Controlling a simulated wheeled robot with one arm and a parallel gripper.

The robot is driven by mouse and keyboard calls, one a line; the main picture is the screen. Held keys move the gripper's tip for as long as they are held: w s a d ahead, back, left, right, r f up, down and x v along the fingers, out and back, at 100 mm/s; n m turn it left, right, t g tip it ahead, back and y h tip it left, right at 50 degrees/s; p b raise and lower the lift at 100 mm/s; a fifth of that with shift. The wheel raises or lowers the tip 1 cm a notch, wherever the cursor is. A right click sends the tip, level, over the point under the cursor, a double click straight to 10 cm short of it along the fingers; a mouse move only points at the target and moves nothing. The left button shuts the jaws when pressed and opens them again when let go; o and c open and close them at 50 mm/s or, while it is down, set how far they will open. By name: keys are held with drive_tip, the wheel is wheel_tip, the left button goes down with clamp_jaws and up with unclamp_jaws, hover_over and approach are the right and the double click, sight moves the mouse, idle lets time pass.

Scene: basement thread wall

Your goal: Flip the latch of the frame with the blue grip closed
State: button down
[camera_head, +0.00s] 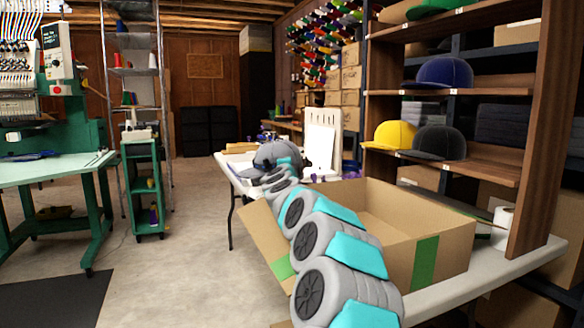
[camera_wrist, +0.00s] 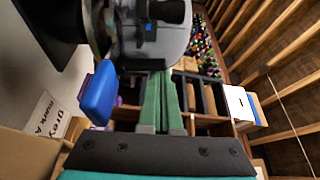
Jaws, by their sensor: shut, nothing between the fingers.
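The blue grip (camera_wrist: 98,93) shows in the wrist view, left of my gripper (camera_wrist: 161,76). It sits below a metal ring-like part (camera_wrist: 98,25) of the frame. A grey rounded body (camera_wrist: 155,48) with a dark knob-like part (camera_wrist: 166,11) is just beyond my fingertips. I cannot tell for certain which part is the latch, or its position. My green fingers are shut together and empty, pointing at the grey body; contact is unclear. In the head view a grey cap (camera_head: 278,154) shows at the far end of my arm, which hides my gripper and the grip there.
An open cardboard box (camera_head: 440,258) stands on the white table (camera_head: 535,262) beside my arm. A shelf with caps (camera_head: 437,142) rises at the right. A white board (camera_head: 320,140) stands behind. A paper label (camera_wrist: 50,115) lies left in the wrist view.

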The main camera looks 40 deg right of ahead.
drive_tip(key=shift+w+a, duration=0.2)
drive_tip(key=shift+a, duration=0.35)
drive_tip(key=shift+f, duration=0.1)
drive_tip(key=shift+p, duration=0.3)
drive_tip(key=d+r+p, duration=0.2)
drive_tip(key=r, duration=0.1)
drive_tip(key=shift+s+r, duration=0.15)
drive_tip(key=shift+s, duration=0.25)
drive_tip(key=shift+s+d, duration=0.1)
drive_tip(key=shift+s, duration=0.1)
drive_tip(key=s+a+f+b, duration=0.1)
drive_tip(key=s+a+f, duration=0.2)
drive_tip(key=s+a, duration=0.2)
drive_tip(key=shift+s, duration=1.4)
